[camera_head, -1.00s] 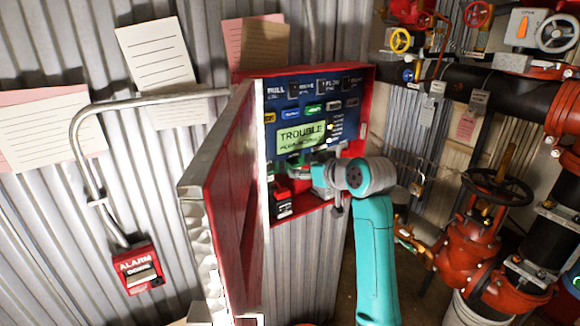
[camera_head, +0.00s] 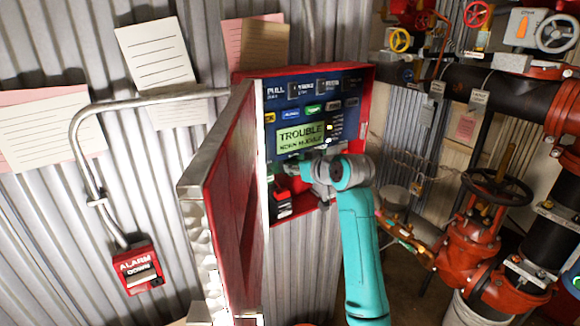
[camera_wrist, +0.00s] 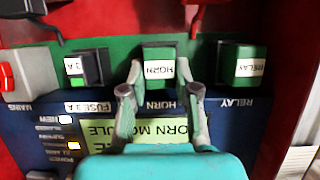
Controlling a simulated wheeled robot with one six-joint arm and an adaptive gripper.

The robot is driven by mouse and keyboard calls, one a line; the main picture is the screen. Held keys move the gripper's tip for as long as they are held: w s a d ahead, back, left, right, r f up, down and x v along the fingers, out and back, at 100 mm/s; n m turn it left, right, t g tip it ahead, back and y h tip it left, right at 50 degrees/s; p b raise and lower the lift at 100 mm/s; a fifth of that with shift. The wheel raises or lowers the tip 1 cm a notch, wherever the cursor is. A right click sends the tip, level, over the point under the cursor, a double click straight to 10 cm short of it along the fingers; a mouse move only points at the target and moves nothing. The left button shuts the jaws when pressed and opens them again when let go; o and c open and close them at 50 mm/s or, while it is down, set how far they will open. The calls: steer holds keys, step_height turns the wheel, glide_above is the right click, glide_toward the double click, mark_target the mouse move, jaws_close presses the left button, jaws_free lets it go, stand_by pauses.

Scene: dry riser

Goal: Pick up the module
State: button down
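The horn module (camera_wrist: 158,68), a green block with a white HORN label, sits in the panel's row of modules in the wrist view. My gripper (camera_wrist: 162,72) has one finger on each side of it. The fingers look open, with slight gaps beside the block; contact is not clear. A FUSE 3 A module (camera_wrist: 84,68) is to its left and a RELAY module (camera_wrist: 240,67) to its right. In the head view my gripper (camera_head: 296,168) reaches into the open red panel (camera_head: 318,72), below the TROUBLE screen (camera_head: 301,137); the wrist hides the horn module there.
The panel's door (camera_head: 232,190) stands open left of my arm. A red alarm box (camera_head: 137,268) is on the corrugated wall. Red valves (camera_head: 480,235) and black pipes stand to the right. A red switch with a grey surround (camera_wrist: 14,78) is left of the fuse module.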

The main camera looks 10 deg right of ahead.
steer(key=shift+r, duration=0.1)
steer(key=s+d, duration=0.2)
steer(key=s, duration=0.6)
steer(key=s+d, duration=0.3)
steer(key=s, duration=0.6)
steer(key=shift+d, duration=0.3)
steer(key=shift+s, duration=0.1)
steer(key=shift+s+d, duration=0.3)
steer(key=shift+s, duration=0.55)
steer(key=shift+s+d, duration=0.25)
steer(key=shift+s, duration=0.65)
steer(key=shift+s+d, duration=0.3)
steer(key=shift+s, duration=0.55)
